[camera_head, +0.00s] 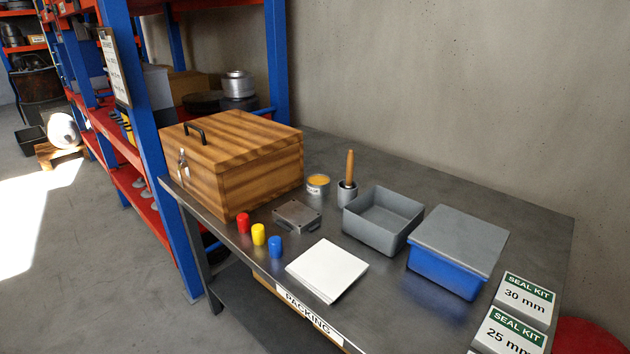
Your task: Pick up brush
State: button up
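A brush with an upright wooden handle (350,167) stands in a small grey cup (347,194) on the workbench. Its bristles are hidden inside the cup. The cup stands between a small open tin with orange-yellow contents (318,185) on its left and an open grey bin (385,218) on its right. My gripper is not in the head view.
A wooden box (236,165) fills the bench's left end. In front lie a metal plate (297,215), red, yellow and blue caps (259,234) and white sheets (327,269). A lidded blue box (445,270) and seal kits (525,298) stand right. The bench's back strip is clear.

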aim_at(350, 158)
jog(key=i+j, duration=0.15)
jog(key=j, duration=0.2)
jog(key=i+j, duration=0.15)
jog(key=j, duration=0.2)
jog(key=i+j, duration=0.1)
jog(key=j, duration=0.25)
jog(key=i+j+u, duration=0.1)
jog(key=j, duration=0.25)
jog(key=i+j, duration=0.2)
jog(key=j, duration=0.15)
jog(key=i+j, duration=0.15)
jog(key=j, duration=0.2)
